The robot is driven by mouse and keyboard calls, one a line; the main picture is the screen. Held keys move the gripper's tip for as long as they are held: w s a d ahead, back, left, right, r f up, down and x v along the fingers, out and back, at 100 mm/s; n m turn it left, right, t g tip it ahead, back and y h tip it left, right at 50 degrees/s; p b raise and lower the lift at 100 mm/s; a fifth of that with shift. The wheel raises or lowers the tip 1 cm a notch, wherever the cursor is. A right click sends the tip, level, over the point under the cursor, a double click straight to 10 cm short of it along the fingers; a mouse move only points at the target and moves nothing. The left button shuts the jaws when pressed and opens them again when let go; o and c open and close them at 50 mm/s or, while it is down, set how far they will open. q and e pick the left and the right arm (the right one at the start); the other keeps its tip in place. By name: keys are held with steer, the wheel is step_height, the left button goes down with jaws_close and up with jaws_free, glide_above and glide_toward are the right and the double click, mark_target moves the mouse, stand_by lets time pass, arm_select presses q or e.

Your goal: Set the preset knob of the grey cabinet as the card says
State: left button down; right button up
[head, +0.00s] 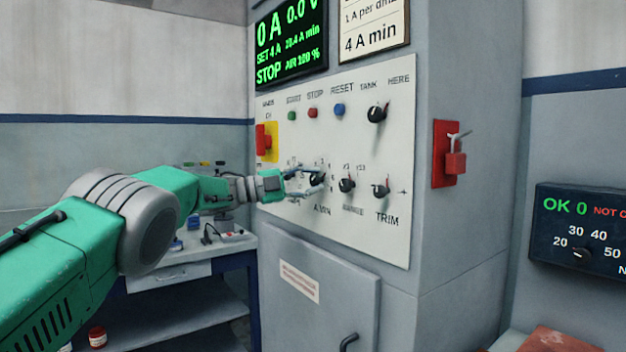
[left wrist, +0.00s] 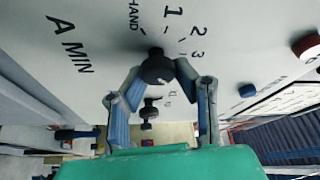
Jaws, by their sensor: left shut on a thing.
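The grey cabinet (head: 465,60) has a pale panel with several black knobs. The knob above the label A MIN (head: 317,179) has a dial marked HAND, 1, 2, 3 and more; it also shows in the left wrist view (left wrist: 157,67). My left gripper (head: 306,180) is shut on this knob, one finger on each side. The knob's pointer is not clear in either view. The card (head: 372,25) at the top reads 4 A min, its upper part cut off. My right gripper is not in view.
The display (head: 290,42) reads 0 A, SET 4 A and STOP. The RANGE knob (head: 346,185) and TRIM knob (head: 381,189) sit close to the right. A red switch on yellow (head: 264,142) is at the left. A padlocked red piece (head: 455,160) sticks out from the cabinet side.

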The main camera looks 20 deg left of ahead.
arm_select(q)
steer(key=shift+w+a+f, duration=0.15)
steer(key=shift+a+f, duration=0.1)
steer(key=c, duration=1.3)
jaws_free()
steer(key=shift+w, duration=0.1)
steer(key=shift+o, duration=0.4)
steer(key=shift+w+a+f, duration=0.1)
steer(key=shift+w+f, duration=0.25)
steer(key=shift+w, duration=0.25)
steer(key=shift+s+a+r, duration=0.1)
steer(key=shift+s+r, duration=0.3)
steer(key=shift+s, duration=0.15)
steer(key=v, duration=1.2)
steer(key=shift+w, duration=0.2)
steer(key=shift+f, duration=0.15)
